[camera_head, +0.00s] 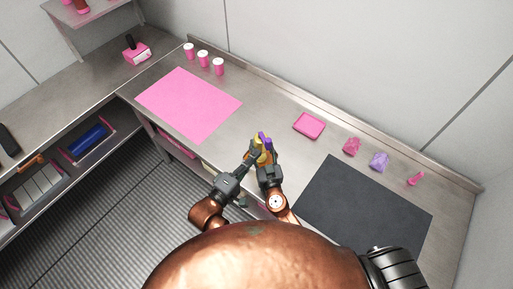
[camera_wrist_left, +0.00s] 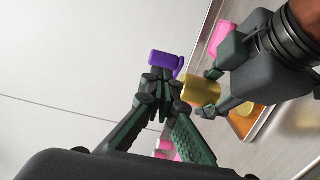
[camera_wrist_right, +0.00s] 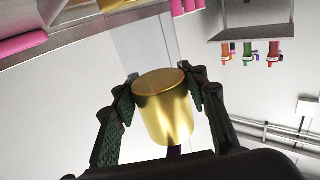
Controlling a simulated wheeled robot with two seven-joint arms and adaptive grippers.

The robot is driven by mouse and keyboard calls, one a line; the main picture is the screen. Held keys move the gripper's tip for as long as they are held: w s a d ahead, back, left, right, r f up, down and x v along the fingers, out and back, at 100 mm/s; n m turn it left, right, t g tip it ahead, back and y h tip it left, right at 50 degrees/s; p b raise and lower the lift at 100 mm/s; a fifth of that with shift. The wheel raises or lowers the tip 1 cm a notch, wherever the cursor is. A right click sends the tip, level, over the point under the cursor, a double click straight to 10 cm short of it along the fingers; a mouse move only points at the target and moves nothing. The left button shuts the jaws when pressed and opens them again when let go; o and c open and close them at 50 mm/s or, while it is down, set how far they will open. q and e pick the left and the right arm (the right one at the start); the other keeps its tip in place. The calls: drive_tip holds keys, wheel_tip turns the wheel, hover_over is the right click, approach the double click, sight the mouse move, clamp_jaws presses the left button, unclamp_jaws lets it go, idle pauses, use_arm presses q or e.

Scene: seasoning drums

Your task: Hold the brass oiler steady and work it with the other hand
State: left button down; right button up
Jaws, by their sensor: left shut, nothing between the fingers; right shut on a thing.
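The brass oiler (camera_head: 263,157) has a gold cylindrical body and a purple part at its top. My right gripper (camera_wrist_right: 165,92) is shut around the gold body (camera_wrist_right: 163,108) and holds it between its two fingers. The body also shows in the left wrist view (camera_wrist_left: 201,91). My left gripper (camera_wrist_left: 160,80) is shut and empty, with its fingertips right by the purple part (camera_wrist_left: 164,59). I cannot tell whether they touch it. In the head view the two grippers meet at the oiler near the counter's front edge, and the fingers partly hide it.
A pink mat (camera_head: 190,104) lies left on the steel counter and a dark mat (camera_head: 365,205) right. A pink tray (camera_head: 309,125), a pink pouch (camera_head: 352,146) and a purple pouch (camera_head: 379,162) sit toward the back. Several pink-and-white cups (camera_head: 203,59) stand at the back left.

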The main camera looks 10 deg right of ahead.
drive_tip(key=shift+d, duration=0.2)
use_arm(q)
drive_tip(key=s+d, duration=0.1)
drive_tip(key=s, duration=0.5)
drive_tip(key=shift+s+d, duration=0.25)
drive_tip(key=shift+s, duration=0.05)
drive_tip(key=shift+r, duration=0.1)
use_arm(e)
drive_tip(key=o, duration=1.6)
drive_tip(key=shift+c, duration=0.2)
